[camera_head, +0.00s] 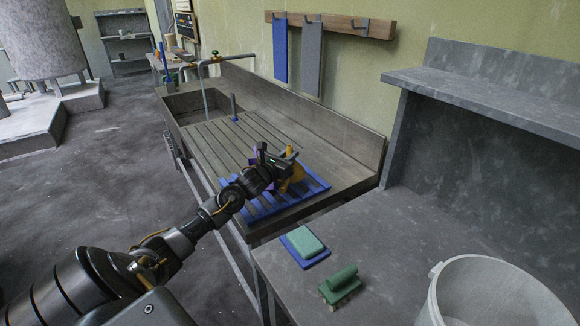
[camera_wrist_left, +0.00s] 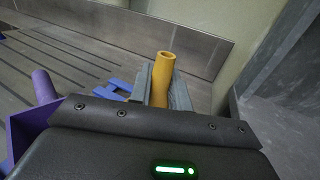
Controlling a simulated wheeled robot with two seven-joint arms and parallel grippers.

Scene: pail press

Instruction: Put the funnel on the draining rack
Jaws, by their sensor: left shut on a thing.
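The yellow-orange funnel (camera_head: 297,180) is in my left gripper (camera_head: 284,158), with its narrow spout up between the fingers. The spout (camera_wrist_left: 163,78) shows between the two grey fingers in the left wrist view; the wide part is hidden there. The blue slatted draining rack (camera_head: 262,209) lies on the right end of the sink's drainboard, with the funnel above or on it. I cannot tell whether they touch. A purple scoop-like thing (camera_wrist_left: 28,130) with an upright handle is close to the gripper, partly hidden in the head view. My right gripper is not in view.
The grooved drainboard (camera_head: 215,150) is mostly clear up to the sink basin and tap. On the nearer bench are a green block (camera_head: 303,240) on a blue pad, a green brush (camera_head: 342,284) and a white pail (camera_head: 490,295). A wall stands behind.

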